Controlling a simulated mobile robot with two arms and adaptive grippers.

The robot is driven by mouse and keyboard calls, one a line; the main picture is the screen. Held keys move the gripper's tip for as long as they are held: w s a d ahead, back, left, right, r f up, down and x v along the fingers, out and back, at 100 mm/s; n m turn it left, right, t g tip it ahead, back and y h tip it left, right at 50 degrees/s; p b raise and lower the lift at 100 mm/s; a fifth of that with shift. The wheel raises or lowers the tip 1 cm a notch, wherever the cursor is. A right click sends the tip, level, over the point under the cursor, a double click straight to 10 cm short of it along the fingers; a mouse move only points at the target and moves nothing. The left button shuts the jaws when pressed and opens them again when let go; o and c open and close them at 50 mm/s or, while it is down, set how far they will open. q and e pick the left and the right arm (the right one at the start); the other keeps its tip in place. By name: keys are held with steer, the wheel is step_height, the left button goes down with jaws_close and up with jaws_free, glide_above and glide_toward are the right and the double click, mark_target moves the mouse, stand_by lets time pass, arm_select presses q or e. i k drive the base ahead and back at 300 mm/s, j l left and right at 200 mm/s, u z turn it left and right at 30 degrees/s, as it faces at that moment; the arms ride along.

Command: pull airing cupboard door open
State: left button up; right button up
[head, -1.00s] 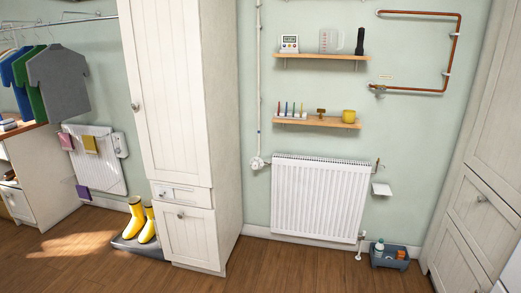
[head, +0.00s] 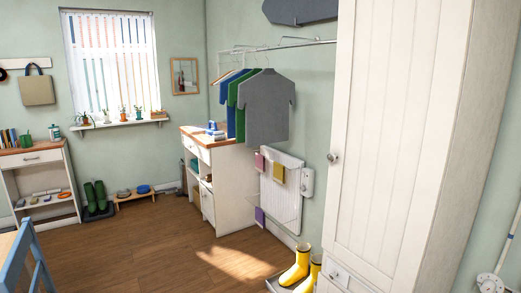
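A tall white cupboard with a panelled door (head: 395,130) stands at the right in the head view. Its door looks closed. A round knob (head: 333,157) sits on the left edge of the door. A smaller drawer front with its own knob (head: 335,275) shows below it. Whether this is the airing cupboard, I cannot tell from any label. Neither of my grippers shows in the view.
Yellow boots (head: 297,268) stand on a tray left of the cupboard's foot. Shirts (head: 267,108) hang from a rail beside a wall radiator (head: 285,200). A white cabinet (head: 235,185) stands behind. A blue chair (head: 35,262) is at the lower left. The middle floor is clear.

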mark_target(399, 67)
steer(key=i+j+u, duration=0.2)
steer(key=i, duration=0.25)
steer(key=i+u, duration=0.25)
steer(key=i, duration=0.15)
